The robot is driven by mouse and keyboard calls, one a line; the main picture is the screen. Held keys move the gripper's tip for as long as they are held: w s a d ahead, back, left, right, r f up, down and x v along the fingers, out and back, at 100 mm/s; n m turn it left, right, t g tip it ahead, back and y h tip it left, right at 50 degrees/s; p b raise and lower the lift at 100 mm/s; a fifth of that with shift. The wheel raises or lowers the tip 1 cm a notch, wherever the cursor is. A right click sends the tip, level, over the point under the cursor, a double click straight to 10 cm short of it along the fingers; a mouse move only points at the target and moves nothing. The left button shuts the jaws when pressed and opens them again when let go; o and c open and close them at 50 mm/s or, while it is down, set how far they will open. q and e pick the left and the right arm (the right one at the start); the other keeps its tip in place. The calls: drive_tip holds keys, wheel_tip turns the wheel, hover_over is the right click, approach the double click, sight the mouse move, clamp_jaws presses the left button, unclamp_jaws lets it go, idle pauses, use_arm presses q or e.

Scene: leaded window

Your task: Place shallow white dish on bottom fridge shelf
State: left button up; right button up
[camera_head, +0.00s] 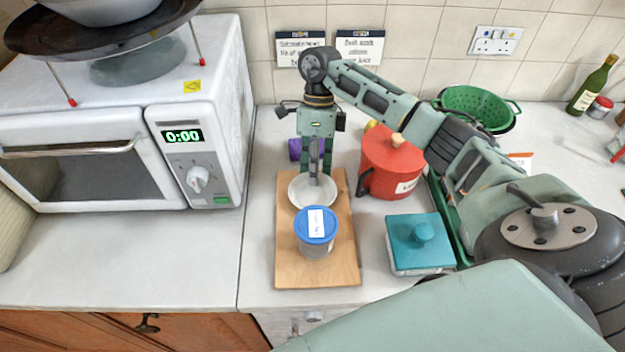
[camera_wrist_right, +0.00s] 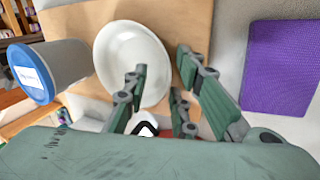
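The shallow white dish (camera_head: 301,193) sits on the wooden board (camera_head: 286,262), behind a tub with a blue lid. In the right wrist view the dish (camera_wrist_right: 122,45) lies at upper centre. My right gripper (camera_head: 316,180) points down at the dish's back part. In the right wrist view its fingers (camera_wrist_right: 163,82) are spread apart, one over the dish's inside and two beyond its rim, with the rim between them. I cannot tell whether they touch it. My left gripper is not in view. No fridge or fridge shelf is in view.
The blue-lidded tub (camera_head: 317,243) stands close in front of the dish. A red pot (camera_head: 389,165) and a teal lidded box (camera_head: 420,250) stand right of the board. A purple object (camera_head: 295,149) is behind it. A white microwave (camera_head: 190,110) stands left; the counter before it is clear.

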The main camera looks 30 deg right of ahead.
clamp_jaws()
drive_tip(key=shift+r, duration=0.1)
idle(0.3)
